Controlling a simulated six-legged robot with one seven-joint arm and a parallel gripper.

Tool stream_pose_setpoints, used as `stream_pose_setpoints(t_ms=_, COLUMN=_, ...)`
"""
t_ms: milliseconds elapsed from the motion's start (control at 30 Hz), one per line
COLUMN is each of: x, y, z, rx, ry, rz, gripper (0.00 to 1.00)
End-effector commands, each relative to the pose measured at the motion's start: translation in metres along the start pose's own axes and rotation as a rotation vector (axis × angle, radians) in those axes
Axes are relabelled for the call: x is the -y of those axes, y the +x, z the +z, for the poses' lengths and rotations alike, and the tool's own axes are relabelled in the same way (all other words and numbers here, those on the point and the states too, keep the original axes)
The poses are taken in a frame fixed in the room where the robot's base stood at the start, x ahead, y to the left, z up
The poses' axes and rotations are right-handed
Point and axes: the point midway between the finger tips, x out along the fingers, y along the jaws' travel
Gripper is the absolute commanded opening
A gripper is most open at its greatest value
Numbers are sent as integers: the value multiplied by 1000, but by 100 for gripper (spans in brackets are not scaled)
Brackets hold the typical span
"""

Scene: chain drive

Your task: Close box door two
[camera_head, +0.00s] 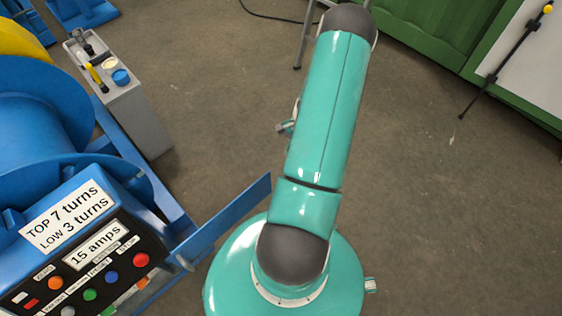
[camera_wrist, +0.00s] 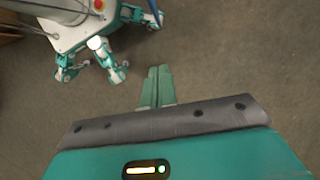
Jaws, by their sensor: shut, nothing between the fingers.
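No door marked "two" can be made out in either view. A flat blue panel (camera_head: 225,217) sticks out from the blue machine at lower left in the head view; I cannot tell whether it is a door. My teal arm reaches up and away through the middle of the head view, and its gripper end is out of that frame. In the wrist view my gripper (camera_wrist: 158,72) is shut and empty, its two teal fingers together above bare floor. No box or door shows near the fingers there.
A blue machine with a big drum (camera_head: 40,120) and a control panel (camera_head: 85,265) with coloured buttons stands at left. A grey box (camera_head: 145,115) with tools is behind it. A green structure (camera_head: 430,30) and black rod (camera_head: 505,60) are upper right.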

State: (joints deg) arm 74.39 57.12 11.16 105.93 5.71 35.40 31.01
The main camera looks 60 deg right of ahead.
Motion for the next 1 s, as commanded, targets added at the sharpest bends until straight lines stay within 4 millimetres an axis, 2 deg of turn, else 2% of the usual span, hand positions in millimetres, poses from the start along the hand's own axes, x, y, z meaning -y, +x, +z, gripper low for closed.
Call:
stream_pose_setpoints(t_ms=500, x=0, y=95, z=1, rx=4, ry=-3, rz=3, gripper=0)
stream_pose_setpoints(t_ms=700, x=1, y=104, z=29, rx=0, ry=-7, rz=1, gripper=0)
stream_pose_setpoints(t_ms=1000, x=1, y=106, z=38, rx=-2, ry=-5, rz=0, gripper=0)
